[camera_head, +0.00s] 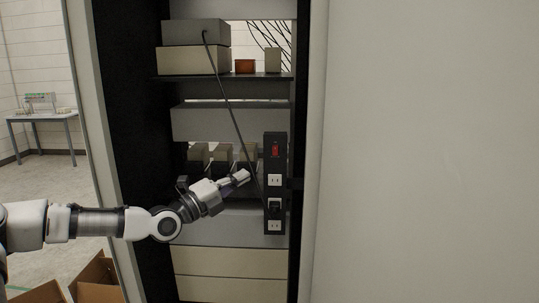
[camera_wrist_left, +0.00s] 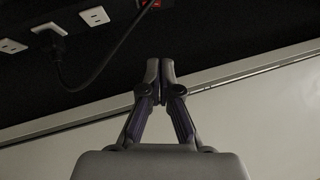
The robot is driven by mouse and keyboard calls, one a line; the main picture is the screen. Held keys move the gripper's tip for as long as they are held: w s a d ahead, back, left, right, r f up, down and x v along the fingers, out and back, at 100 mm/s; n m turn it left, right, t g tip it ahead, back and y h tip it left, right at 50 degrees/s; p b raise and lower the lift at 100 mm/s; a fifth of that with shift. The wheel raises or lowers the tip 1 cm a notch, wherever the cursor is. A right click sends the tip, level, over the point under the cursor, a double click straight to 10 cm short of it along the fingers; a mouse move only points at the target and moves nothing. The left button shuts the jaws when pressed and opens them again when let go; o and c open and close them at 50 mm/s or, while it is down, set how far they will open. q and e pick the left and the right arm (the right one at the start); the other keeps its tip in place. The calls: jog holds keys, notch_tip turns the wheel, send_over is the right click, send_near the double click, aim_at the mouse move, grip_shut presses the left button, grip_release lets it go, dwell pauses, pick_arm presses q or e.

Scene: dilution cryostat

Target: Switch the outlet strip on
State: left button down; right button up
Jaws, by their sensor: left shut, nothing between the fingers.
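The black outlet strip (camera_head: 268,193) is mounted upright at the right side of the rack. Its red switch (camera_head: 275,149) is near the top, above the white sockets. In the left wrist view the red switch (camera_wrist_left: 164,3) is cut off by the top edge. A black plug (camera_head: 274,208) sits in a lower socket; it also shows in the left wrist view (camera_wrist_left: 49,40). My left gripper (camera_head: 244,176) is shut and empty, left of the strip and lower than the switch. Its closed fingertips (camera_wrist_left: 153,70) appear apart from the strip. My right gripper is not in view.
A dark cord (camera_head: 226,92) runs from a grey box (camera_head: 195,32) down across the rack to near the strip. Small beige boxes (camera_head: 221,155) stand on a shelf behind my gripper. A pale panel (camera_head: 420,150) fills the right. Open cardboard boxes (camera_head: 98,275) lie at lower left.

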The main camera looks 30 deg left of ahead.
aim_at(270, 152)
pick_arm(q)
jog(key=shift+d, duration=0.1)
jog(key=a+x, duration=0.1)
jog(key=x, duration=0.7)
jog(key=a+x, duration=0.1)
jog(key=x, duration=0.3)
jog(key=shift+w+a+r+p, duration=0.25)
jog(key=shift+w+r+p, duration=0.05)
jog(key=shift+w+r, duration=0.25)
jog(key=shift+w+a+f, duration=0.15)
